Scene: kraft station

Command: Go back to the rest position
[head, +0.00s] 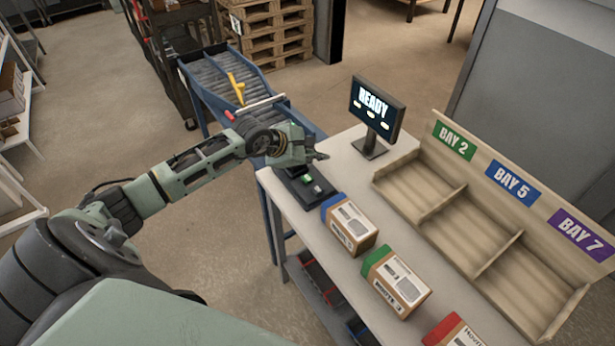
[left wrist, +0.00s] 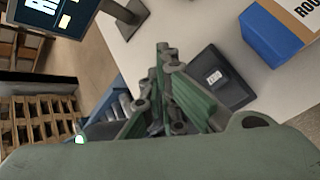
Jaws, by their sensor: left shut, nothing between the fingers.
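My left gripper (head: 316,156) is shut and empty in the head view. My left arm reaches in from the left of the head view. My right gripper is not in view.
Boxes with blue (head: 350,225), green (head: 396,281) and red (head: 452,332) ends stand along the table's near edge. Behind them are a READY screen (head: 376,108) and an empty three-bay wooden rack (head: 470,232). A roller conveyor (head: 215,82) adjoins at the left.

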